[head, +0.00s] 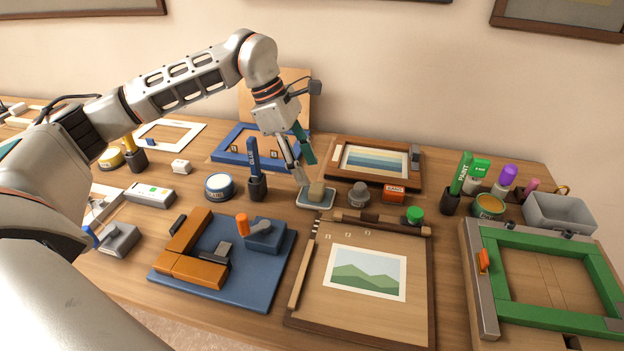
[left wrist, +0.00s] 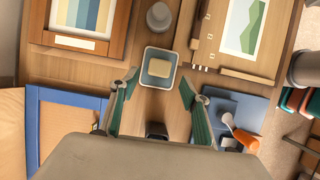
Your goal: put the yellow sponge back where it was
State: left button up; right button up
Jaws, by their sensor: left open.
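The yellow sponge (head: 317,190) is a small tan-yellow block. It sits on a small pale-rimmed tray (head: 316,204) near the middle of the table. In the left wrist view the sponge (left wrist: 160,68) lies inside the tray (left wrist: 146,78), ahead of the fingertips. My left gripper (head: 304,170) is open and empty, pointing down just behind and above the sponge. Its two green-padded fingers (left wrist: 159,82) are spread wide, with no contact on the sponge visible. My right gripper is not in view.
A grey round knob-like object (head: 358,194) stands right of the tray. A black cup with a blue marker (head: 254,160) stands left. A picture board (head: 400,315) and a blue fixture with orange bars (head: 240,285) lie in front. A framed striped picture (head: 410,178) lies behind.

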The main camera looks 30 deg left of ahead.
pick_arm(q)
jog(key=v, duration=0.6)
jog(key=shift+r, duration=0.1)
dwell(0.4)
